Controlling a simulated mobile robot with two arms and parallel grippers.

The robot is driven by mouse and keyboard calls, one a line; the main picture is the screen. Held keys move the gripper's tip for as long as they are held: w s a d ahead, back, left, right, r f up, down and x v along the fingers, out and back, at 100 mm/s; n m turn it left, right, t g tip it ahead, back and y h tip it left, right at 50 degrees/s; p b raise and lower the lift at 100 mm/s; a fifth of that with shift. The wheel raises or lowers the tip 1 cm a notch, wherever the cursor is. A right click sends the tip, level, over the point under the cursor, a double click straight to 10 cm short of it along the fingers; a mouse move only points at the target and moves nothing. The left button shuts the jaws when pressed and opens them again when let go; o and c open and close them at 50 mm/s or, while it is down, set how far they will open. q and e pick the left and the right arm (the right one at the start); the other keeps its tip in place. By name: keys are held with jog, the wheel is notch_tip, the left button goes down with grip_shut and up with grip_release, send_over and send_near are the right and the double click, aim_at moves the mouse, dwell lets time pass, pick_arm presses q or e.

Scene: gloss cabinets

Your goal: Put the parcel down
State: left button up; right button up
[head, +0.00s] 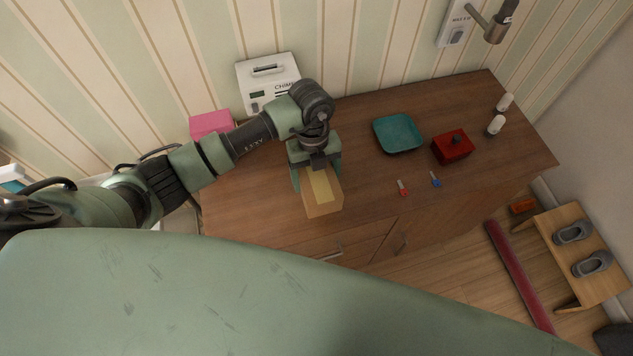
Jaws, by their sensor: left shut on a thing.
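The parcel (322,204) is a tan box with a paler strip along its top. My left gripper (318,180) is shut on it, with a finger on each side. The parcel shows over the front part of the brown cabinet top (270,180), near its front edge. I cannot tell whether its underside touches the wood. My right gripper is not in view.
A teal tray (398,150), a red box (453,146), a red key (402,188) and a blue key (436,180) lie to the right. A pink box (211,123) and white chime box (252,80) are behind.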

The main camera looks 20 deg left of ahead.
pick_arm(q)
jog(key=shift+f, duration=0.4)
notch_tip(320, 180, down, 4)
jog(key=shift+d+f+p, duration=0.1)
jog(key=shift+p, duration=0.2)
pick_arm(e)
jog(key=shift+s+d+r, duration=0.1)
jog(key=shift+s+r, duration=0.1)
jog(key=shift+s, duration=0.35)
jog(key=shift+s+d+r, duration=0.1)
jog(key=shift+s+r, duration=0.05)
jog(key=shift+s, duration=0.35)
pick_arm(q)
jog(key=o, duration=1.8)
jog(key=shift+f, duration=0.15)
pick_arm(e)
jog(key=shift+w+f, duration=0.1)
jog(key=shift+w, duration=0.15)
